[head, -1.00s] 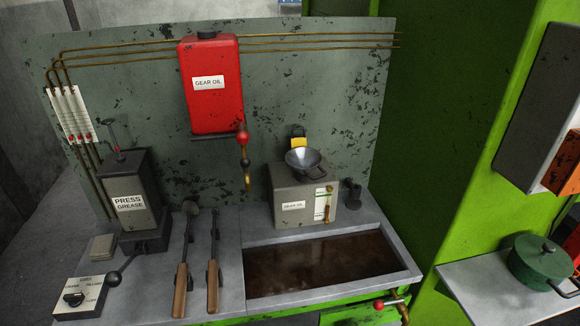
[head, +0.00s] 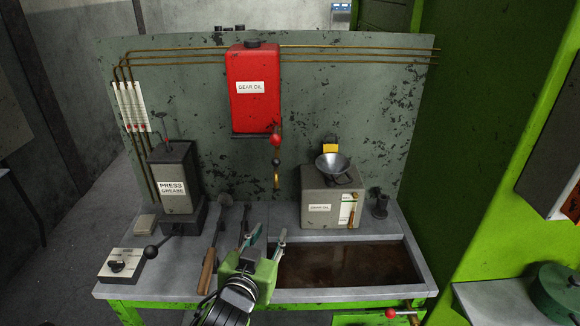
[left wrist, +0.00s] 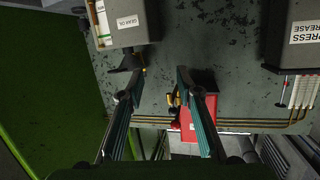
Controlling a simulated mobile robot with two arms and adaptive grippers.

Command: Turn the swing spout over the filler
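The red gear oil tank (head: 254,92) hangs on the back panel, with a red-knobbed valve (head: 276,140) below its right corner. The brass swing spout (head: 277,180) hangs under that valve, left of the filler. The filler is a steel funnel (head: 333,164) on top of the grey gear oil box (head: 318,205). My left gripper (head: 269,236) is open and empty, in front of and below the spout, over the left end of the sump. In the left wrist view, inverted, its fingers (left wrist: 153,85) stand apart, with the red tank (left wrist: 200,125) behind one finger. My right gripper is not in view.
A dark oil sump (head: 425,275) lies in front of the box. A yellow padlock (head: 331,148) is behind the funnel.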

